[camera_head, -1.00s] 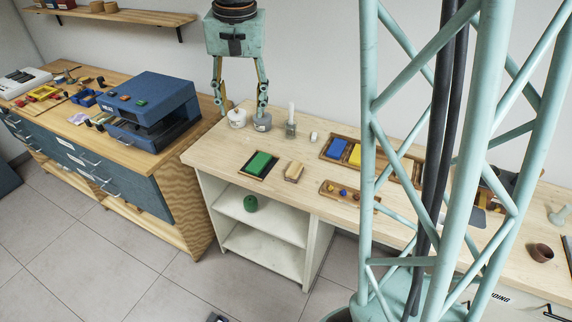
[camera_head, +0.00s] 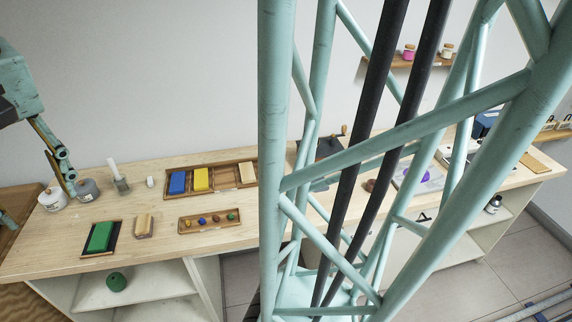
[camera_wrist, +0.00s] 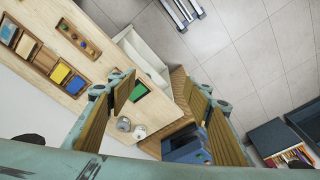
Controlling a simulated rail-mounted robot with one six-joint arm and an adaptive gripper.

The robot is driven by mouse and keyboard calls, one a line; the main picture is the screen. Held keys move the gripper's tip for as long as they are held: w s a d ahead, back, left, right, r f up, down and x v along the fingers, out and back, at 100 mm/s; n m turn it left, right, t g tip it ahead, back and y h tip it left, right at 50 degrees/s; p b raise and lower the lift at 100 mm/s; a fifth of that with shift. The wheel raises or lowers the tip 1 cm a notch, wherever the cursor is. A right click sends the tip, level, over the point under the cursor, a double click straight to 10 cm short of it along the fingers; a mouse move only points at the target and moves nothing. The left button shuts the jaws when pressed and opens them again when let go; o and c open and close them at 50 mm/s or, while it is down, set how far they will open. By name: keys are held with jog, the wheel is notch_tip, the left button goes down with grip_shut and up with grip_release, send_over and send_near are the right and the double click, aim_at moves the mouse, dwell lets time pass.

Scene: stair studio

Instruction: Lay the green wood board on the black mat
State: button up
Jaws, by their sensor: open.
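The green wood board (camera_head: 100,237) lies flat on the black mat (camera_head: 117,236), which shows as a dark border around it, at the left of the bench. In the wrist view the green board (camera_wrist: 138,91) shows below and between my fingers, apart from them. My gripper (camera_head: 62,172) hangs at the left of the head view, behind the board near two jars. In the wrist view my gripper (camera_wrist: 161,99) has its fingers wide apart with nothing held between them.
A tan block (camera_head: 144,226) stands just right of the mat. A wooden tray (camera_head: 209,221) holds several small knobs. A longer tray (camera_head: 221,176) behind holds blue, yellow and pale blocks. A white jar (camera_head: 52,199) and a grey jar (camera_head: 87,189) stand behind the mat.

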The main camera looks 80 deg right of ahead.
jog(key=s+a+n, duration=0.1)
jog(key=s+n, duration=0.1)
jog(key=s, duration=0.8)
jog(key=s+a+r+n+t, duration=0.1)
jog(key=s+a+n, duration=0.1)
jog(key=s, duration=0.8)
jog(key=shift+a+r, duration=0.2)
jog(key=shift+r, duration=0.1)
jog(key=shift+w, duration=0.1)
jog(key=shift+a, duration=0.15)
jog(key=shift+t, duration=0.3)
